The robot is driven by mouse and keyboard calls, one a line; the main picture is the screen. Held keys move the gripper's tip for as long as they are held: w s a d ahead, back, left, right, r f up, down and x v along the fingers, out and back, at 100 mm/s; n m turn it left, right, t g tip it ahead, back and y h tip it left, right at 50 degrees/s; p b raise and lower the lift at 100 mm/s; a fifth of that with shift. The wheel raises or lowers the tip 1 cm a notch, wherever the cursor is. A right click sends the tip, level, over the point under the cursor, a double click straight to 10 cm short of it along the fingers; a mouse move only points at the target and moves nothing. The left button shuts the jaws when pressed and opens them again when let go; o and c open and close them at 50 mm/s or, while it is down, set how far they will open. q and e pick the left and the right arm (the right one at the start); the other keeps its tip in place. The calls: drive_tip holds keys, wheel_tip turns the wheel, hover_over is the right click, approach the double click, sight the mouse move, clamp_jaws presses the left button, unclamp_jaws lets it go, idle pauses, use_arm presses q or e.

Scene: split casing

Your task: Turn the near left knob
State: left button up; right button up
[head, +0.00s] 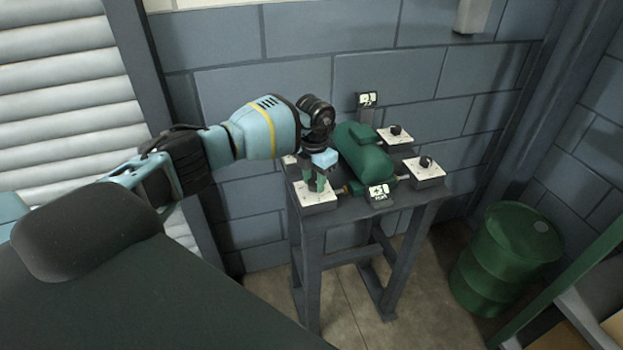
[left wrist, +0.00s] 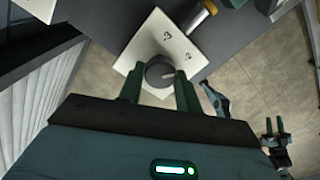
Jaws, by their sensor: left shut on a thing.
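The near left knob (left wrist: 160,73) is a dark round knob with a light pointer mark, on a white plate (left wrist: 152,40) with printed numbers; 3 and 2 can be read. My left gripper (left wrist: 159,84) has its two green fingers on either side of the knob and is shut on it. In the head view my left gripper (head: 317,184) reaches down onto the near left white box (head: 316,203), and the knob is hidden behind the fingers.
A green casing (head: 364,158) stands mid-table, close beside my left gripper. Two more knob boxes (head: 396,137) (head: 425,177) sit on its right. Small signs (head: 379,195) stand near and behind. The dark table (head: 345,209) is narrow. A green drum (head: 505,258) stands right.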

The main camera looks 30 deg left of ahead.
sight(315, 183)
use_arm(q)
drive_tip(key=n, duration=0.6)
drive_tip(key=shift+n, duration=0.3)
drive_tip(key=n, duration=0.6)
drive_tip(key=shift+d, duration=0.1)
idle(0.3)
drive_tip(key=o, duration=1)
drive_tip(key=shift+r, duration=3.85)
